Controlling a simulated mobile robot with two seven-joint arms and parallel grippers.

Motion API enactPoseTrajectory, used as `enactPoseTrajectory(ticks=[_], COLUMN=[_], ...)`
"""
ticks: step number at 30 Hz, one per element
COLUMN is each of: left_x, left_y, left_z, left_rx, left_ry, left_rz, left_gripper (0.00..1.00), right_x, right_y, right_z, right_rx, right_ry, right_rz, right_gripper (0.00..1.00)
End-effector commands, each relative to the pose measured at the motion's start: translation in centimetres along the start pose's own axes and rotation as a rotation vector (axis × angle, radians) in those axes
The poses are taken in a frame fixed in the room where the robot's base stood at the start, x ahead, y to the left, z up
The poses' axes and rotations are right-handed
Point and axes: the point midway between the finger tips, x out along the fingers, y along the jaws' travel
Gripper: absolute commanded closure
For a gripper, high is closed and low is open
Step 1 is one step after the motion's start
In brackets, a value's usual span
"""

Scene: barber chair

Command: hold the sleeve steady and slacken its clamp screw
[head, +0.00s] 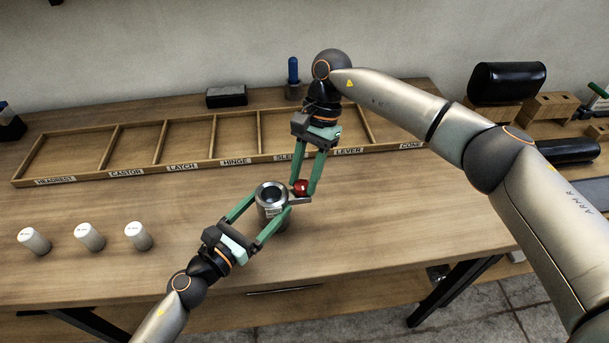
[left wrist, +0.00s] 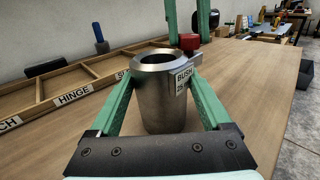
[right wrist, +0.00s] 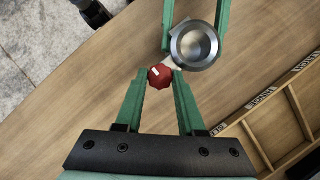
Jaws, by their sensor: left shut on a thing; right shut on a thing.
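The metal sleeve (head: 271,194) is a grey hollow cylinder standing upright on the bench, with a label reading BUSH in the left wrist view (left wrist: 163,95). My left gripper (head: 270,212) is shut around the sleeve's body, one finger on each side. The clamp screw has a red knob (head: 300,187) on a lug at the sleeve's side. The knob also shows in the left wrist view (left wrist: 188,42) and in the right wrist view (right wrist: 160,76). My right gripper (right wrist: 162,74) is shut on the red knob from the far side.
A shallow wooden tray (head: 140,169) with labelled compartments lies behind the sleeve. Three white cylinders (head: 88,237) stand at the left. A dark block (head: 226,95) and a blue-handled tool (head: 293,70) are at the back. The bench right of the sleeve is clear.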

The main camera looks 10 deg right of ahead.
Motion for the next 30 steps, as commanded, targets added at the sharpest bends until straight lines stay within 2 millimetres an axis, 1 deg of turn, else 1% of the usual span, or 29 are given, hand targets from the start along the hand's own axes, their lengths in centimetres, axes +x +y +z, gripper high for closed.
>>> enactPoseTrajectory(ticks=[10,11,18,19,26,30], left_x=[0.0,0.0,0.0,0.0,0.0,0.0], left_y=[0.0,0.0,0.0,0.0,0.0,0.0], left_z=[0.0,0.0,0.0,0.0,0.0,0.0], left_rx=[0.0,0.0,0.0,0.0,0.0,0.0], left_ry=[0.001,0.001,0.001,0.001,0.001,0.001], left_rz=[-0.001,-0.001,-0.001,-0.001,-0.001,-0.001], left_gripper=[0.98,0.98,0.98,0.98,0.98,0.98], right_x=[-0.1,-0.1,0.0,0.0,-0.1,-1.1], right_y=[0.0,0.0,0.0,0.0,0.0,0.0], right_z=[-0.1,-0.1,-0.1,0.0,0.0,0.0], right_rx=[-0.002,-0.002,-0.001,-0.001,-0.001,-0.001], right_ry=[0.002,0.002,0.001,0.001,0.001,0.002], right_rz=[0.001,0.001,0.001,0.001,0.001,0.0], right_gripper=[1.0,0.6,0.33,0.31,0.31,0.31])
